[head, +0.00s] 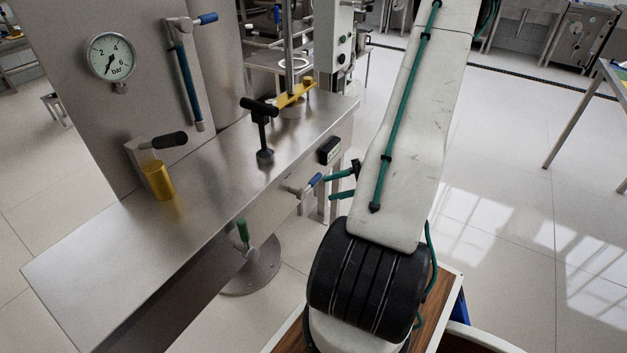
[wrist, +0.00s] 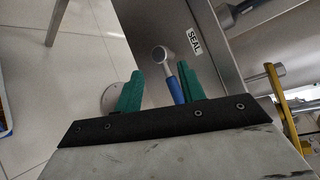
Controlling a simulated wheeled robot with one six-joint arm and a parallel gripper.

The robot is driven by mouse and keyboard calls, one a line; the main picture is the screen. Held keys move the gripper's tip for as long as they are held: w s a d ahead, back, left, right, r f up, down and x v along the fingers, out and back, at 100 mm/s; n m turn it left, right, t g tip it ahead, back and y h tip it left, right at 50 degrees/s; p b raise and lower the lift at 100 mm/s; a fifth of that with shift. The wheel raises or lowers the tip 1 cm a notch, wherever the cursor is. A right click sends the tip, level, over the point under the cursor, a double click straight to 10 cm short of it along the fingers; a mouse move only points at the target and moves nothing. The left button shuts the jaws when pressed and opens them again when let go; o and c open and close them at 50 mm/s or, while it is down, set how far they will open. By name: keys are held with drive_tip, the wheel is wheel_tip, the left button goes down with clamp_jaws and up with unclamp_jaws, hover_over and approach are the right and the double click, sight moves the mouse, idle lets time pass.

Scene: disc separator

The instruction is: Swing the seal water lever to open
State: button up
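The seal water lever has a blue handle (head: 315,180) on a metal stem at the bench's front face. In the wrist view its round metal hub sits beside a "SEAL" label (wrist: 194,40), and its blue handle (wrist: 177,88) points toward my gripper. My gripper (head: 327,186) has green fingers and is open. In the wrist view the handle lies between the fingers of my gripper (wrist: 157,78), much closer to the right finger. I cannot tell whether it touches that finger. The handle's near end is hidden behind the dark gripper plate.
A green-handled valve (head: 243,231) sits left on the bench front. A dark display box (head: 329,151) is just above the lever. Open floor lies right of my arm.

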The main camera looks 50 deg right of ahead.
sight(318, 180)
drive_tip(key=w+d+f+n+t+h, duration=0.2)
drive_tip(key=d+t+h, duration=0.1)
drive_tip(key=d, duration=0.1)
drive_tip(key=x, duration=0.6)
drive_tip(key=shift+w+a, duration=0.2)
drive_tip(key=shift+w, duration=0.2)
drive_tip(key=shift+r, duration=0.1)
clamp_jaws()
